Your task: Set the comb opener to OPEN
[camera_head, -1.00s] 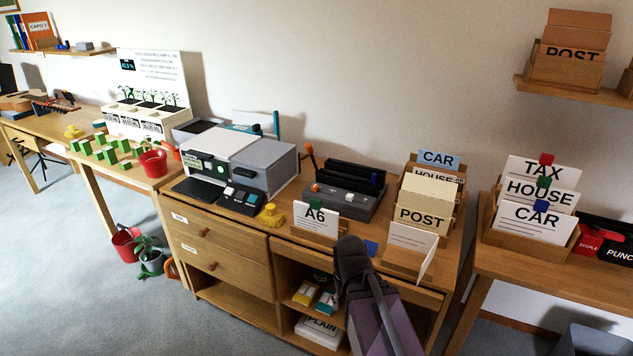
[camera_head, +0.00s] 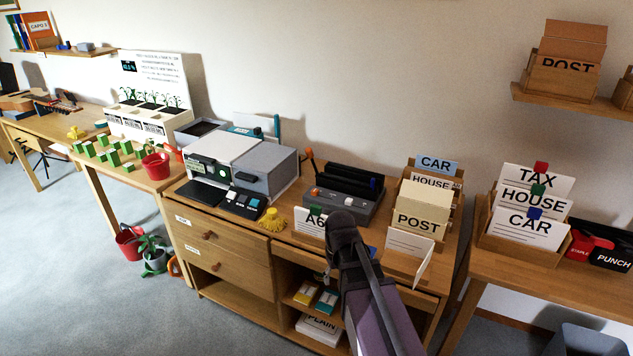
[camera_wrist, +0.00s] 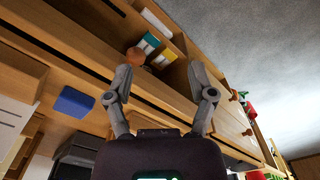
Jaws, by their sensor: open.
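The comb opener looks to be the dark grey and black desk machine (camera_head: 345,188) on the wooden cabinet top in the head view. A lever with an orange knob (camera_head: 310,153) stands upright at its left end, and small orange and pale controls show on its front. Any OPEN marking is too small to read. My gripper (camera_wrist: 160,70) is open and empty in the wrist view, its two fingers spread beside the cabinet front. In the head view my arm's dark end is in front of the machine, lower in the picture and apart from the lever; the fingers do not show clearly there.
An A6 card (camera_head: 309,222) stands before the machine, partly behind my arm. A yellow object (camera_head: 271,219) and a grey and white device (camera_head: 240,163) are to the left. A POST card holder (camera_head: 420,222) stands close on the right. The cabinet has open shelves below.

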